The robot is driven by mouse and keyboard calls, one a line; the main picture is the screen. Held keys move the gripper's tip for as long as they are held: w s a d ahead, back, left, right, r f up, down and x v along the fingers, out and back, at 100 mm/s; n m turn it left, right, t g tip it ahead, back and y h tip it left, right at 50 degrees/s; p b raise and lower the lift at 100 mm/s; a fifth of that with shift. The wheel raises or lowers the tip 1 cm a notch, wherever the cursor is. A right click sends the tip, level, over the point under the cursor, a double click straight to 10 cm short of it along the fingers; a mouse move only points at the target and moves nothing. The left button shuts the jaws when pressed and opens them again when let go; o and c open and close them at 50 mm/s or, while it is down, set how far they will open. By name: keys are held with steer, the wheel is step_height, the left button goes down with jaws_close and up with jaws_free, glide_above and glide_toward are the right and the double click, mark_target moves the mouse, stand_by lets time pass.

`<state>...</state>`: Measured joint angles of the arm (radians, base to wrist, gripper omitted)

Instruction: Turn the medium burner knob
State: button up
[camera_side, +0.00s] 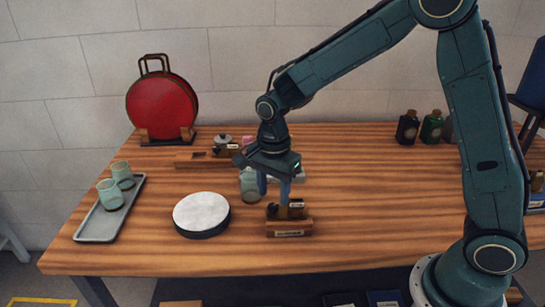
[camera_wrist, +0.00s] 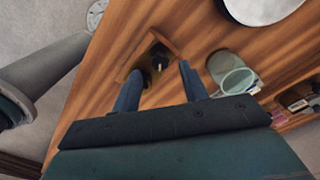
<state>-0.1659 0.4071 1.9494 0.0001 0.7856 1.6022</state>
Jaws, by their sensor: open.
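My gripper (camera_side: 274,191) is open above the table, its two blue fingers pointing down. Just below it stands a small wooden holder (camera_side: 290,229) with a pale label and a small dark item (camera_side: 298,208) on it. In the wrist view, the dark item (camera_wrist: 158,62) shows between the fingertips of my gripper (camera_wrist: 160,69), with nothing seen gripped. I cannot make out a burner or a medium burner knob for certain; the dark item's exact kind is unclear.
A greenish glass (camera_side: 250,187) stands close behind the gripper; a white-topped round disc (camera_side: 201,212) lies to the left. A grey tray (camera_side: 101,226) with two glasses is further left. A red round case (camera_side: 162,105) and dark bottles (camera_side: 407,127) stand at the back. Table right of the holder is clear.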

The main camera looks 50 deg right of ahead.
mark_target(273, 205)
steer(key=shift+f, duration=1.6)
jaws_close()
